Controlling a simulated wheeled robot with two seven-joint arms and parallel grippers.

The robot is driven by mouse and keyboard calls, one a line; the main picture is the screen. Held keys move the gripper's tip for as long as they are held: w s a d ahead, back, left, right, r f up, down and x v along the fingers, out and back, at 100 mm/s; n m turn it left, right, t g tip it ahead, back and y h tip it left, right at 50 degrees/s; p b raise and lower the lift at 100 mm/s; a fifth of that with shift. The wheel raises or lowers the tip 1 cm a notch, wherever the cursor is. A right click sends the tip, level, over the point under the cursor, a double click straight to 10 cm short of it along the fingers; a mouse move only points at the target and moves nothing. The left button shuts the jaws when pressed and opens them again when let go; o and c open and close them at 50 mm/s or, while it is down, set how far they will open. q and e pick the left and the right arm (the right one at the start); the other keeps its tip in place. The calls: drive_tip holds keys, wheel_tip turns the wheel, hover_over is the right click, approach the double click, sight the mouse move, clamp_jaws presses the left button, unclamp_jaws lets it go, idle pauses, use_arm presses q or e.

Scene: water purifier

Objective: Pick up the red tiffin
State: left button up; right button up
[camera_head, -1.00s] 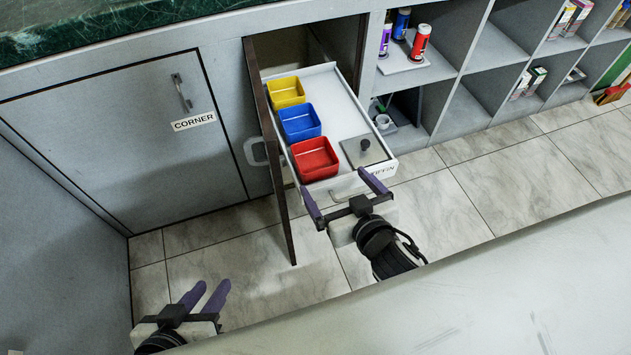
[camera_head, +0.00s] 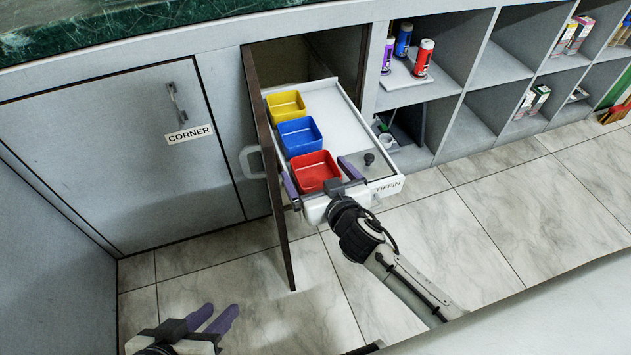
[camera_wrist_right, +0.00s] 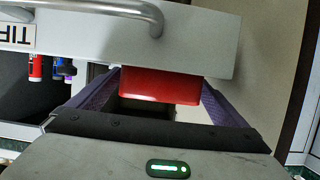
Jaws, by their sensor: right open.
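The red tiffin (camera_head: 314,170) is an open square box at the front of the pulled-out drawer (camera_head: 340,120) labelled TIFFIN. It also shows in the right wrist view (camera_wrist_right: 160,85), partly behind the drawer front. My right gripper (camera_head: 315,168) is open at the drawer front, one finger on each side of the tiffin. The fingers flank the tiffin in the wrist view (camera_wrist_right: 158,82) with small gaps visible; contact cannot be told. My left gripper (camera_head: 222,311) is empty with its fingers apart, low at the left.
A blue tiffin (camera_head: 299,136) and a yellow tiffin (camera_head: 286,104) stand behind the red one. A grey lid with a knob (camera_head: 369,159) lies at right in the drawer. An open cabinet door (camera_head: 268,180) stands close on the left. Shelves (camera_head: 497,66) are on the right.

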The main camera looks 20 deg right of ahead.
drive_tip(key=shift+w, duration=0.3)
drive_tip(key=c, duration=1.2)
